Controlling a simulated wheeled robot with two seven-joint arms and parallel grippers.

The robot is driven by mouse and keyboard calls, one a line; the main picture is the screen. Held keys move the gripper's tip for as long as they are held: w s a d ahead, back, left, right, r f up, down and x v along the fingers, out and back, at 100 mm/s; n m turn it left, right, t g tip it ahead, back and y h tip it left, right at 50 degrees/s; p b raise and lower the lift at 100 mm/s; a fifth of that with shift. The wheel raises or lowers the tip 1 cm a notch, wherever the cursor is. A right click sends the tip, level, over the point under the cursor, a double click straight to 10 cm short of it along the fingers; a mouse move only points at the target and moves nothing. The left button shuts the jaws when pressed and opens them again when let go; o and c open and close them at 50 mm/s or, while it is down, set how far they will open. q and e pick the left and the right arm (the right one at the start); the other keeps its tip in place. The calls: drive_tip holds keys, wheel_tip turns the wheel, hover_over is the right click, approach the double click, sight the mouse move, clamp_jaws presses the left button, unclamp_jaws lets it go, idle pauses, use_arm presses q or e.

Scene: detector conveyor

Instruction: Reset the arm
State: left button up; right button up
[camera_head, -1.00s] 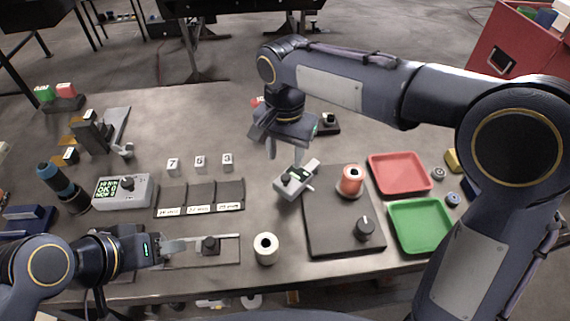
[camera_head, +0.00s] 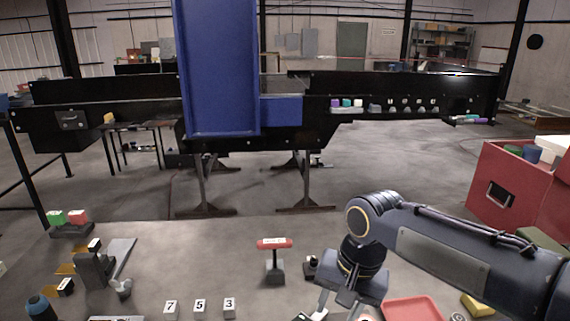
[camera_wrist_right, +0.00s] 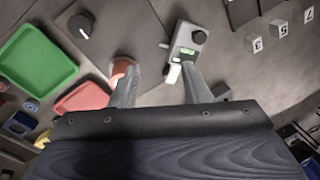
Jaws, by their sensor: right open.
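My right gripper (camera_head: 338,303) hangs over the table from the right in the head view, fingers pointing down. In the right wrist view its two fingers (camera_wrist_right: 160,82) are spread apart, with nothing held between them. Beyond the fingertips lies a small grey device with a green display (camera_wrist_right: 187,42), near one finger. An orange spool (camera_wrist_right: 121,67) is partly hidden behind the other finger. I cannot tell whether either finger touches them. My left gripper is outside both views.
A red tray (camera_wrist_right: 84,98), a green tray (camera_wrist_right: 38,60) and a dark knob (camera_wrist_right: 81,25) lie near the right gripper. A red-topped stand (camera_head: 274,245) and numbered blocks (camera_head: 200,305) are on the table. A conveyor with a blue panel (camera_head: 216,70) stands behind.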

drive_tip(key=s+d+f+n+t+y, duration=0.1)
drive_tip(key=s+d+f+t, duration=0.1)
drive_tip(key=s+d, duration=0.3)
drive_tip(key=s+d+f+n+t, duration=0.1)
drive_tip(key=s+d+f+t, duration=0.2)
drive_tip(key=s+d, duration=0.3)
drive_tip(key=s, duration=0.5)
drive_tip(key=shift+s+f+y, duration=0.25)
drive_tip(key=shift+y, duration=0.15)
idle(0.9)
